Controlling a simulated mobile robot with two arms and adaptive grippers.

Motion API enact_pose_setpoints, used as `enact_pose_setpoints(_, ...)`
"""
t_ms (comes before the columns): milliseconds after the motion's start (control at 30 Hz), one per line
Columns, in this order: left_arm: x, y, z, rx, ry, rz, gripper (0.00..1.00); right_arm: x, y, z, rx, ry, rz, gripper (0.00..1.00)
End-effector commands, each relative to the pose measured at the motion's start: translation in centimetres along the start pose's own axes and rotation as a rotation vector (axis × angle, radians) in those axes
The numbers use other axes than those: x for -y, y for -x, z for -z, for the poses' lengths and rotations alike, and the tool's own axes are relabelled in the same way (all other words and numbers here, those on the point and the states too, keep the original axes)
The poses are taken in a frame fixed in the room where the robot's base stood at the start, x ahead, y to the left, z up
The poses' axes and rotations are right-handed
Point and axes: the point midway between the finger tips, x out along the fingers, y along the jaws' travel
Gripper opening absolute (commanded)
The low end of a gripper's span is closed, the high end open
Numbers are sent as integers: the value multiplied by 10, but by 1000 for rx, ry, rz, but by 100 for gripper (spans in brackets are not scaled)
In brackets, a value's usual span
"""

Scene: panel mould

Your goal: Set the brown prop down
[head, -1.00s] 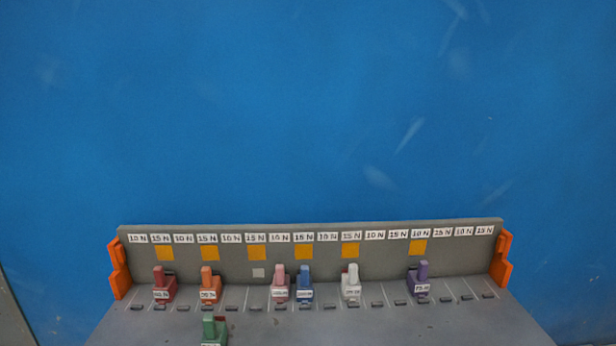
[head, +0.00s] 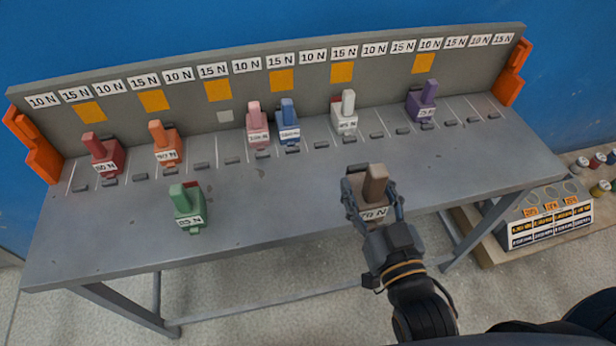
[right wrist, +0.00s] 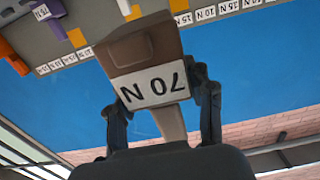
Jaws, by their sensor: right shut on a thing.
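The brown prop (head: 376,183) is a blocky piece with an upright handle and a white "70 N" label. My right gripper (head: 372,197) is shut on it, one finger on each side, near the front edge of the grey table (head: 290,205). In the right wrist view the brown prop (right wrist: 140,48) sits between the fingers of my right gripper (right wrist: 158,98), its label facing the camera. My left gripper is not in view.
Red (head: 104,153), orange (head: 165,145), pink (head: 257,122), blue (head: 288,124), white (head: 346,114) and purple (head: 422,104) props stand along the back panel. A green prop (head: 188,208) stands nearer the front. Small dark stops mark the slots. A labelled box (head: 548,215) is at right.

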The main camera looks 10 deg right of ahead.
Motion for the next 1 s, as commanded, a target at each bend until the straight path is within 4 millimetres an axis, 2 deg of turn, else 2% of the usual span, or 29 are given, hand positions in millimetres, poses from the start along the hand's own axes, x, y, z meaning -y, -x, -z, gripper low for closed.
enact_pose_setpoints(200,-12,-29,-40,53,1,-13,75,-3,-23,-15,-12,2,2,6)
enact_pose_setpoints(333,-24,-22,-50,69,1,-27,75,-8,-53,-21,-7,4,1,6)
enact_pose_setpoints(500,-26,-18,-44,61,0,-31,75,-16,-95,-39,-6,3,1,6)
enact_pose_setpoints(600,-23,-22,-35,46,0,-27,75,-18,-109,-63,-1,1,1,6)
enact_pose_setpoints(767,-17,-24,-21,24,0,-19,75,-21,-127,-85,-3,1,1,6)
enact_pose_setpoints(1000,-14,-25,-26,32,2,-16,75,-23,-140,-103,-2,0,1,6)
